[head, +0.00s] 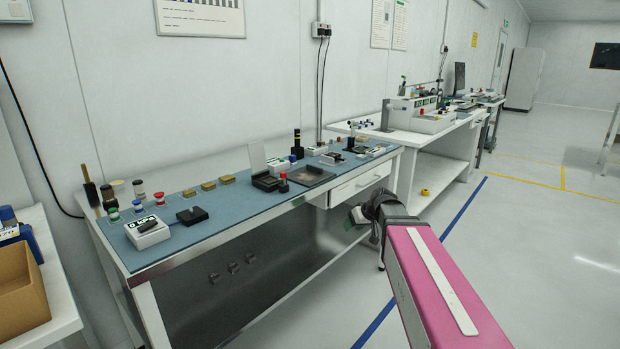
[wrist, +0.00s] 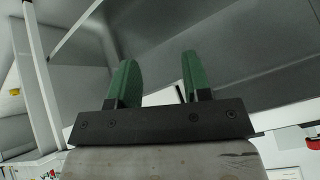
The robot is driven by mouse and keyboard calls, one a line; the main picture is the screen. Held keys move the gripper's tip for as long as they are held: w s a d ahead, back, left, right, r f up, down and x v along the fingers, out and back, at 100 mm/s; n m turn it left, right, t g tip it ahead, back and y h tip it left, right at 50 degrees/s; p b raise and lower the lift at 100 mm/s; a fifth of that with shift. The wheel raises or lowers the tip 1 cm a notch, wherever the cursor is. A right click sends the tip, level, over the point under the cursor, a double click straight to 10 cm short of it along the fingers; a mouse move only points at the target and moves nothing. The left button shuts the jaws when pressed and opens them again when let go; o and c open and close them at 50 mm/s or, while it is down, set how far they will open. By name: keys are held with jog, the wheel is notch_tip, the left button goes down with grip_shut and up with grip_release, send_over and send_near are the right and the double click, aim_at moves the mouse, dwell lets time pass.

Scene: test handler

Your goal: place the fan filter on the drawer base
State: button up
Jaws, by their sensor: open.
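My gripper (wrist: 158,75) is open and empty in the wrist view, its two green fingers apart. In the head view my gripper (head: 355,216) is in front of the bench, below the level of its top, near the right end. A white drawer (head: 358,187) sits under the right end of the bench and looks shut. I cannot tell which of the small items on the bench is the fan filter. A dark square tray (head: 313,174) and an open black box (head: 267,183) lie on the bench's blue mat. No drawer base can be singled out.
The bench with a blue mat (head: 232,202) holds a white labelled box (head: 146,231), a black block (head: 192,215) and several brass blocks. A second white bench (head: 435,138) stands behind right. A cardboard box (head: 20,290) is far left. The floor at right is clear.

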aim_at(329, 176)
jog(key=w+a+r+n+t+y, duration=0.25)
jog(key=w+r, duration=0.25)
jog(key=r, duration=0.5)
jog(key=w+a+r+n+t+y, duration=0.1)
jog(key=w+a+r+n+y, duration=0.3)
jog(key=r, duration=0.7)
jog(key=shift+m+h, duration=0.85)
jog(key=w+a, duration=0.1)
jog(key=w+a+f, duration=0.1)
jog(key=w+f, duration=0.1)
jog(key=w, duration=0.1)
jog(key=shift+a, duration=0.4)
jog(key=shift+s+f+x, duration=0.1)
jog(key=shift+s+x, duration=0.05)
jog(key=shift+x, duration=1.3)
jog(key=shift+s+f+x, duration=0.1)
jog(key=shift+f+x, duration=0.05)
jog(key=shift+x, duration=1.3)
grip_shut()
